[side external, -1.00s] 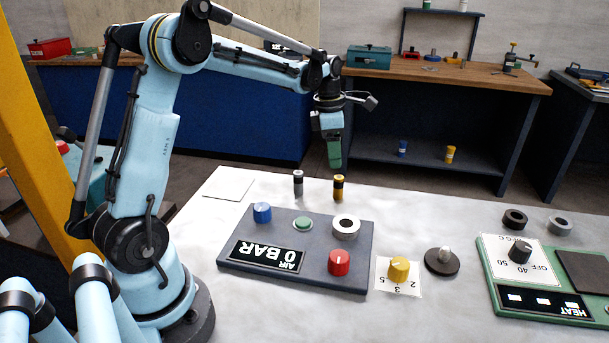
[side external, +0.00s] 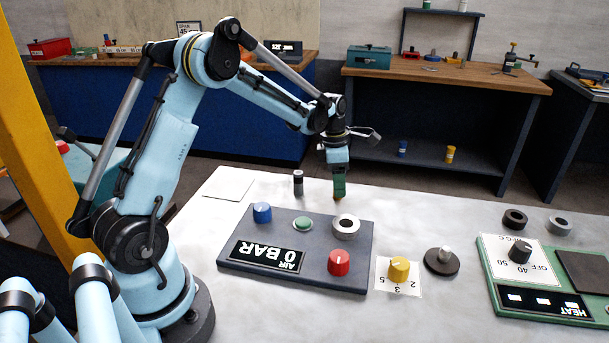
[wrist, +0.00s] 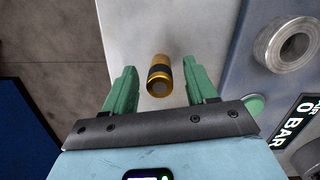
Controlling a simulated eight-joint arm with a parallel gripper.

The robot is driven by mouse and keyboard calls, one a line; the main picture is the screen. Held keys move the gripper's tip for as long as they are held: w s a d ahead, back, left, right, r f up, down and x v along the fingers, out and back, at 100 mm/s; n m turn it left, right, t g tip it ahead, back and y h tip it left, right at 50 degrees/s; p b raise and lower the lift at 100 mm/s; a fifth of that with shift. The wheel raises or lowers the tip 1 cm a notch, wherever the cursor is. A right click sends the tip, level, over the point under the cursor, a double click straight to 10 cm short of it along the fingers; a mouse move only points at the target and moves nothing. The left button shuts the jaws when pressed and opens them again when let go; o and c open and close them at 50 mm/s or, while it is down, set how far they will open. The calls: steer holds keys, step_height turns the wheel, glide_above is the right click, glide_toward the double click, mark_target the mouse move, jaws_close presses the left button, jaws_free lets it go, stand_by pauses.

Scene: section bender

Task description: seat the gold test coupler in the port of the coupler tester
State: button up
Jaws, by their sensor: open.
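The gold test coupler (wrist: 159,76), a small gold cylinder with a dark band, stands on the pale tabletop. In the wrist view it lies between and just beyond the two green fingertips of my gripper (wrist: 159,80), with gaps on both sides. My gripper is open and empty. In the side view my gripper (side external: 339,186) is over the coupler and hides most of it. The coupler tester (side external: 295,286) is a dark grey panel with an "AIR 0 BAR" display. Its port, a silver ring (side external: 346,227) with a dark hole, is empty; it also shows in the wrist view (wrist: 290,44).
A dark and silver coupler (side external: 298,183) stands left of my gripper. The tester carries a blue knob (side external: 262,212), a green button (side external: 303,223) and a red knob (side external: 339,262). A yellow dial (side external: 399,269) and a green heater panel (side external: 548,280) are to the right.

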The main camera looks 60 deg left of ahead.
jaws_close()
steer(key=shift+r, duration=0.15)
